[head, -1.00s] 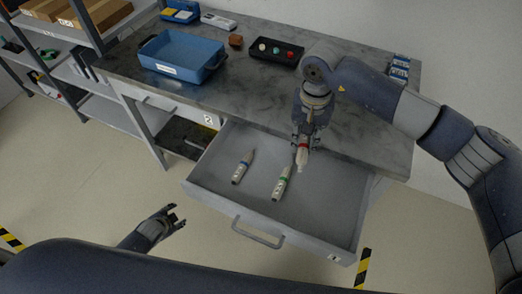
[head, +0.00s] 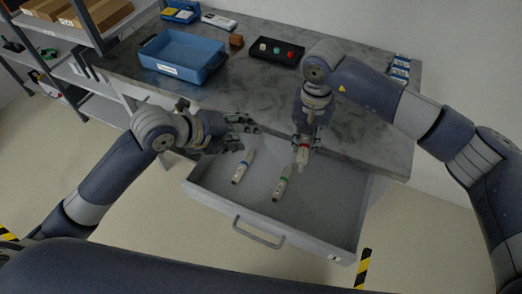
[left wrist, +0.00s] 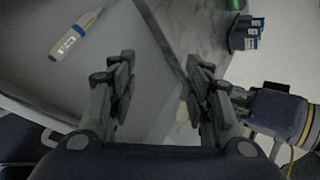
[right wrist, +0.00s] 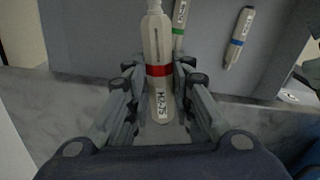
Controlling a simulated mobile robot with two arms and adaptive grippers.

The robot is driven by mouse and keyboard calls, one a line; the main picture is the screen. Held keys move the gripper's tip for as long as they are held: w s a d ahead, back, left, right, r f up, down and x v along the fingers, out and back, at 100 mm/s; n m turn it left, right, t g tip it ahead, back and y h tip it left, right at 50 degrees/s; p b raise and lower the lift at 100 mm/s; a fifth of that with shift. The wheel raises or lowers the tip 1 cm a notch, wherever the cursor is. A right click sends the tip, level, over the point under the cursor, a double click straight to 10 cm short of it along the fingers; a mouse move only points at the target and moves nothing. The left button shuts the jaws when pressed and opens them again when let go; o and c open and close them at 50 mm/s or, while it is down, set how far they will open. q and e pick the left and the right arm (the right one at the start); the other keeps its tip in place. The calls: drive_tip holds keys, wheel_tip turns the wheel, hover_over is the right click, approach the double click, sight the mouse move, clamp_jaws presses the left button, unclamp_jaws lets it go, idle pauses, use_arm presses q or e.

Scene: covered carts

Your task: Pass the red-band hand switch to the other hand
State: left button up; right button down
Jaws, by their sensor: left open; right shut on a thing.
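The red-band hand switch (right wrist: 158,70) is a pale, slim body with a red band and a printed label. My right gripper (right wrist: 160,85) is shut on it around the band. In the head view the switch (head: 302,157) hangs from my right gripper (head: 304,142) above the back of the open drawer. My left gripper (head: 246,131) is open and empty, to the left of the right gripper and apart from the switch. In the left wrist view its fingers (left wrist: 155,90) are spread with nothing between them.
The open drawer (head: 325,215) holds a blue-band switch (head: 243,166) and a green-band switch (head: 282,183). On the grey worktop (head: 255,95) are a blue tray (head: 160,63) and a black button box (head: 275,50). A shelf unit (head: 85,65) stands at the left.

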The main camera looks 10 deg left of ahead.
sight(302, 162)
use_arm(q)
drive_tip(key=s+d+r+m+g+h, duration=0.2)
drive_tip(key=s+d+r+m+g, duration=0.1)
drive_tip(key=s+d+r+m, duration=0.4)
drive_tip(key=shift+n, duration=0.7)
drive_tip(key=x, duration=0.4)
drive_tip(key=f+x, duration=0.1)
drive_tip(key=x, duration=0.3)
drive_tip(key=s+a+x, duration=0.1)
drive_tip(key=x, duration=0.3)
drive_tip(key=shift+w+d+f, duration=0.1)
drive_tip(key=shift+d+f, duration=0.05)
drive_tip(key=shift+f, duration=0.3)
clamp_jaws()
use_arm(e)
drive_tip(key=c, duration=1.3)
unclamp_jaws()
drive_tip(key=shift+r, duration=0.15)
